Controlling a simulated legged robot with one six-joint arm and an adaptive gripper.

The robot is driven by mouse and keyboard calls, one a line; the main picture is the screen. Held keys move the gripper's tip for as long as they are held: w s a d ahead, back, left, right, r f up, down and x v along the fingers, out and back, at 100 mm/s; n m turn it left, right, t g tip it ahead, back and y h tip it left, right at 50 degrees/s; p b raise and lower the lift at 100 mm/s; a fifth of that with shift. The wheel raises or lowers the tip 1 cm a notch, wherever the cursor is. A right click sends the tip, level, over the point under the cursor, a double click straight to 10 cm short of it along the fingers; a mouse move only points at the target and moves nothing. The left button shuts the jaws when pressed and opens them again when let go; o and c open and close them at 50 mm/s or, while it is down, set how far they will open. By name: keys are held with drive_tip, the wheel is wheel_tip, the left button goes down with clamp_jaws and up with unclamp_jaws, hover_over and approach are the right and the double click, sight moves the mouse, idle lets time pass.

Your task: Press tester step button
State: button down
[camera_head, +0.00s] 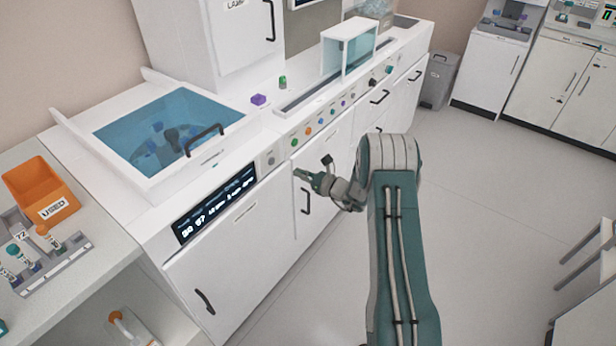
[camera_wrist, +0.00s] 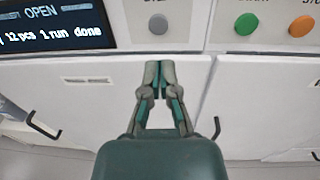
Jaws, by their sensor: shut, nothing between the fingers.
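My gripper (camera_head: 303,175) is shut and empty, in front of the white machine bench in the head view. In the wrist view its closed fingertips (camera_wrist: 159,66) point at the front panel, just below a round grey button (camera_wrist: 158,23) and apart from it. To the right are a green button (camera_wrist: 246,24) and an orange button (camera_wrist: 301,26). The labels above the buttons are cut off, so I cannot tell which is the step button. In the head view the grey button (camera_head: 271,160) sits right of the display, with several coloured buttons further along the strip.
The display (camera_wrist: 45,25) reads "OPEN" and "1 run done". A blue-lidded tank (camera_head: 165,130) is on the bench above it, with a purple block (camera_head: 258,99) to its right. Cabinet doors with black handles lie below the panel. The floor (camera_head: 480,200) to the right is clear.

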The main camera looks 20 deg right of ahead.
sight(273, 162)
drive_tip(key=x, duration=0.8)
drive_tip(key=shift+w+a, duration=0.1)
